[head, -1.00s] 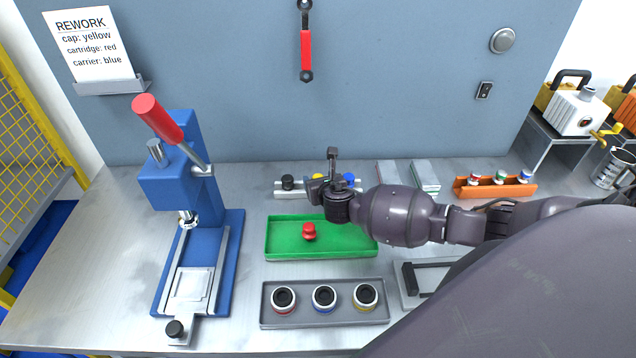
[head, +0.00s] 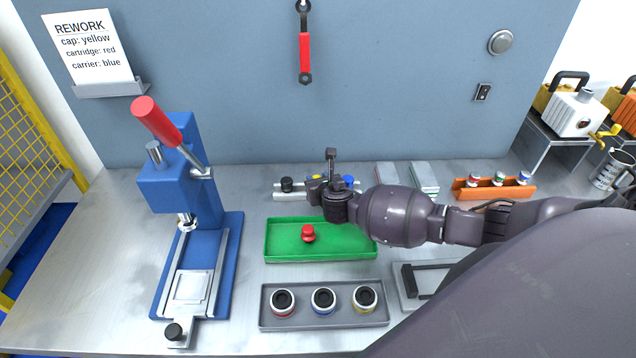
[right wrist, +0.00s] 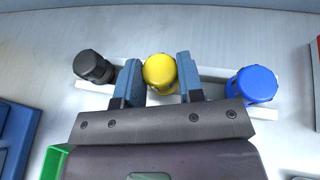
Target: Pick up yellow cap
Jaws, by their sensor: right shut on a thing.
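The yellow cap (right wrist: 160,73) sits in the middle of a light grey rack (right wrist: 209,72), between a black cap (right wrist: 92,67) and a blue cap (right wrist: 254,84). My right gripper (right wrist: 158,78) is shut on the yellow cap, one finger on each side. In the head view my right gripper (head: 318,184) is over the rack (head: 288,197), and the yellow cap is mostly hidden behind it. The cap still appears to be at its place in the rack. My left gripper is not in view.
A green tray (head: 280,254) with a red part (head: 308,233) lies in front of the rack. A grey tray (head: 268,322) holds several round carriers. A blue press (head: 185,200) stands at left, an orange holder (head: 495,193) at right.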

